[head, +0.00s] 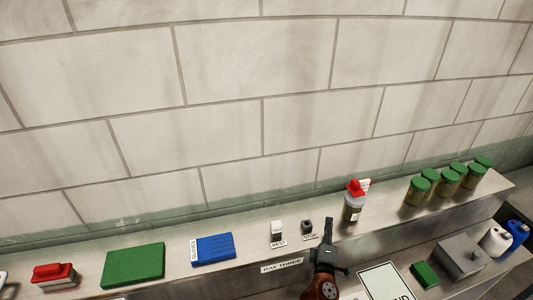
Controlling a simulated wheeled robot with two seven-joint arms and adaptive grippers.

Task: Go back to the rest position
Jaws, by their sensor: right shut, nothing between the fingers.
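My right gripper (328,232) comes up from the bottom edge, right of the middle. Its fingers are shut, with nothing between them, and point up toward the metal shelf. Its tip is just right of the small dark switch labelled STOP (307,227) and left of the bottle with a red top (353,203). I cannot tell whether it touches the shelf. A white switch (277,231) with a label stands left of the dark one. My left gripper is not in this view.
The metal shelf (200,279) also bears a red object (54,274), a green block (133,264), a blue block (214,249) and several green-lidded jars (418,191). Below right are a white sign (385,283), a grey box (462,257) and white and blue bottles (495,241). A tiled wall stands behind.

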